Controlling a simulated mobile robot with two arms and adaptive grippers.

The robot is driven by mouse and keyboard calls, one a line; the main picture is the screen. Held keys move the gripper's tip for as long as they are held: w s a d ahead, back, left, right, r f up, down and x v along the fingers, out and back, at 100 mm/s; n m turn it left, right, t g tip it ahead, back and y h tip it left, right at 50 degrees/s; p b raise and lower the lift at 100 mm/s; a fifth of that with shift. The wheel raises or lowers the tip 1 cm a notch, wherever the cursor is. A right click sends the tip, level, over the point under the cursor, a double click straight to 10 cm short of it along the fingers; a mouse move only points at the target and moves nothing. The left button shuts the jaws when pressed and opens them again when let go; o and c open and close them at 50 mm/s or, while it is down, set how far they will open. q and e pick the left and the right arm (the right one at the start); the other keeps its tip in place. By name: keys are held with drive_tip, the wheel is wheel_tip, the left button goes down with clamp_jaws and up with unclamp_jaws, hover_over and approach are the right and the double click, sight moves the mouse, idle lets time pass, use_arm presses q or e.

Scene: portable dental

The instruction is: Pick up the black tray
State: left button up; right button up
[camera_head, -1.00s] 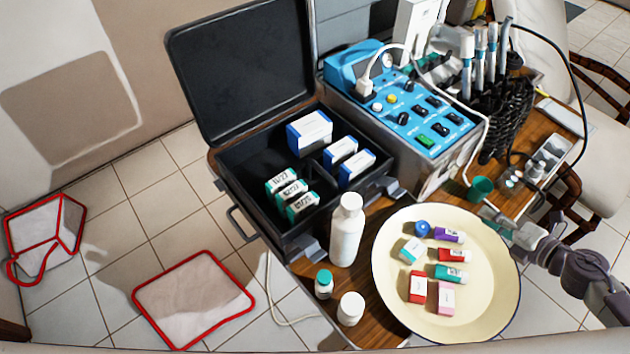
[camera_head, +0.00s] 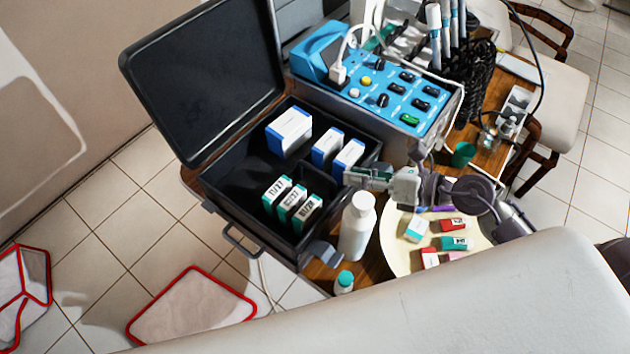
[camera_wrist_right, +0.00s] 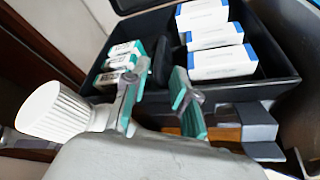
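The black tray (camera_head: 238,181) appears as the dark compartmented inside of an open black case, holding white-and-blue boxes (camera_head: 290,130) and white-and-green boxes (camera_head: 292,200). In the right wrist view its dark wall (camera_wrist_right: 262,88) lies just beyond my fingers. My right gripper (camera_head: 360,178) is at the tray's right front edge, beside the white bottle. In the right wrist view its green-padded fingers (camera_wrist_right: 158,98) are apart. A dark upright part shows between or behind them; I cannot tell whether they touch it. My left gripper is not in view.
A white bottle (camera_head: 357,228) stands close to my right gripper. The case lid (camera_head: 205,80) is raised behind. A blue control unit (camera_head: 385,95) stands at right. A cream plate (camera_head: 400,245) with small boxes lies below my right arm. A pale surface (camera_head: 470,300) covers the lower right.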

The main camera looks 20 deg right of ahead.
sight(320, 172)
drive_tip(key=x, duration=0.3)
drive_tip(key=shift+w+a+r, duration=0.1)
drive_tip(key=shift+w+a+f+p, duration=0.25)
drive_tip(key=shift+a+p, duration=0.05)
drive_tip(key=shift+a, duration=0.05)
drive_tip(key=shift+w+a+f, duration=0.1)
drive_tip(key=shift+w+a, duration=0.1)
drive_tip(key=shift+a, duration=0.1)
drive_tip(key=p+x, duration=0.1)
drive_tip(key=x, duration=0.3)
drive_tip(key=shift+f, duration=0.2)
clamp_jaws()
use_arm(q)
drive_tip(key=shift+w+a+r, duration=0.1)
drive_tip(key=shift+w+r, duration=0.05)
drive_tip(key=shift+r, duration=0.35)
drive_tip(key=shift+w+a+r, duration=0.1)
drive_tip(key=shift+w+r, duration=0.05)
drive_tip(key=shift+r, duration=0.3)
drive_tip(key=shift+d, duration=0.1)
